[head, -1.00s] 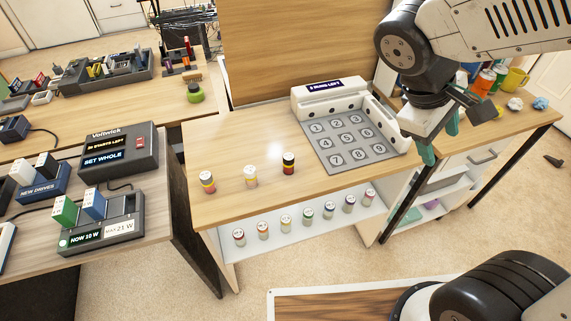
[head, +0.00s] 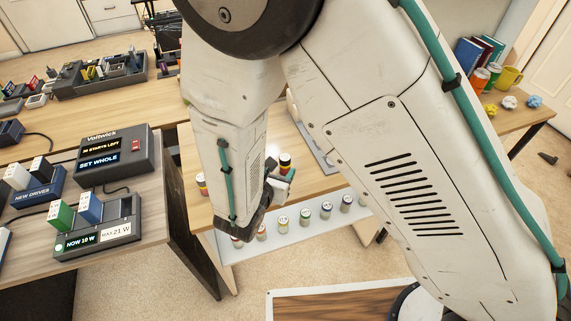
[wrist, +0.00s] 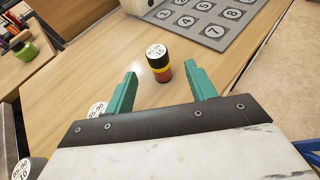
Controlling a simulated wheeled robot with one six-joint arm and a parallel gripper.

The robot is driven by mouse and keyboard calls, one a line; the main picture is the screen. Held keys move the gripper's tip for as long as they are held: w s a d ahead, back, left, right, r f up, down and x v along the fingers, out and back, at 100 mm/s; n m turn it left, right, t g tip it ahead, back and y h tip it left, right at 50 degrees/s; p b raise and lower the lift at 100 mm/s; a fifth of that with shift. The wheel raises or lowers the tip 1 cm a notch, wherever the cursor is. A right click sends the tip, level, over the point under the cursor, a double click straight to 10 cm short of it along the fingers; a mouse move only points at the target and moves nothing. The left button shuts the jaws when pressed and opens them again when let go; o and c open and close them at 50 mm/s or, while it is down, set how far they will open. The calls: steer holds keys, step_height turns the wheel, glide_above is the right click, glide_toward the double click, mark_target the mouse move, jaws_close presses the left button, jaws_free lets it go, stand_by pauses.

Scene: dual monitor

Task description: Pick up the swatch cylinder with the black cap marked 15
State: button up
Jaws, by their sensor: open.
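The swatch cylinder with the black cap (wrist: 159,65) stands upright on the wooden desk. Its top label appears to read 15, and yellow and red bands show below the cap. It also shows in the head view (head: 285,161), just beyond my gripper (head: 287,178). In the wrist view my gripper (wrist: 161,82) is open and empty. Its two teal fingers point towards the cylinder, which lies ahead of the gap between them, apart from both. A white-topped cylinder (wrist: 98,107) is partly hidden behind the left finger. Another, marked 10 (wrist: 22,168), is at the lower left.
A grey number pad (wrist: 205,22) lies beyond the cylinder, to the right. A shelf below the desk's front edge holds several more cylinders (head: 305,217). A power console (head: 112,157) stands on the left table. My arm hides much of the desk in the head view.

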mark_target(283, 162)
steer(key=x, duration=0.7)
steer(key=shift+w+a, duration=0.1)
steer(key=shift+w, duration=0.1)
steer(key=shift+r, duration=0.1)
steer(key=c, duration=1.1)
